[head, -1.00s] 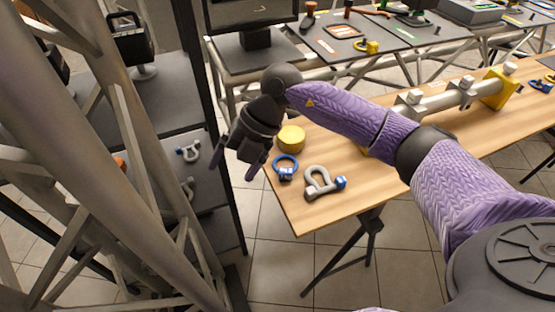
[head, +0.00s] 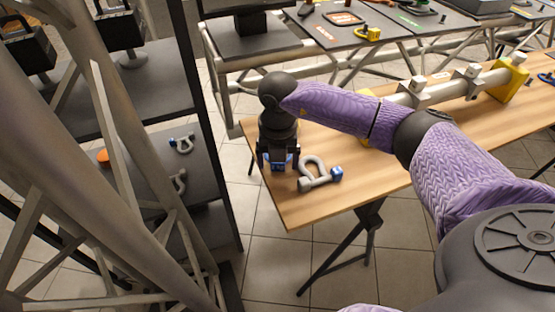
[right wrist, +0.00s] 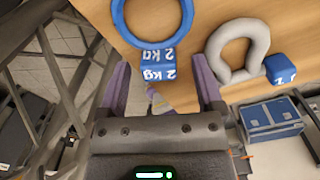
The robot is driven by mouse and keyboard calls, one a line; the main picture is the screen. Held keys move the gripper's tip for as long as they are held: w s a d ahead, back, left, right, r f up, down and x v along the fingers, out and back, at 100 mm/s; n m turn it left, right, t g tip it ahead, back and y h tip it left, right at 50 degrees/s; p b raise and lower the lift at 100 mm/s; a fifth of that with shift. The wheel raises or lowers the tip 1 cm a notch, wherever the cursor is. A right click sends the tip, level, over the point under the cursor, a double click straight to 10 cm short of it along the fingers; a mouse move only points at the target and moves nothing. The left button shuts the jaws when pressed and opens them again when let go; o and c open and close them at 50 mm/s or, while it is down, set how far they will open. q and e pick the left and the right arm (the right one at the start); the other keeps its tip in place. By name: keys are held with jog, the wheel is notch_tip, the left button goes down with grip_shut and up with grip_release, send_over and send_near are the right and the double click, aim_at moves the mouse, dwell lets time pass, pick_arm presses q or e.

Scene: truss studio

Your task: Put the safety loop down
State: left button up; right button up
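The safety loop, a blue ring (right wrist: 153,42) with a blue block marked 2 kg (right wrist: 160,66), lies at the left end of the wooden table (head: 300,211). In the head view only a bit of blue (head: 279,162) shows under my right gripper. My right gripper (head: 279,168) points down over that blue block. In the right wrist view, its two purple fingers (right wrist: 159,72) stand apart, one on each side of the block, with gaps on both sides. It looks open and holds nothing. My left gripper is not in view.
A grey shackle with a blue pin end (head: 318,173) lies just right of the loop, close to my right gripper. A truss tower and a dark shelf (head: 183,172) stand to the left. A pipe on yellow supports (head: 508,79) lies farther right on the table.

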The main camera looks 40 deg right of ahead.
grip_shut()
jog(key=shift+r, duration=0.1)
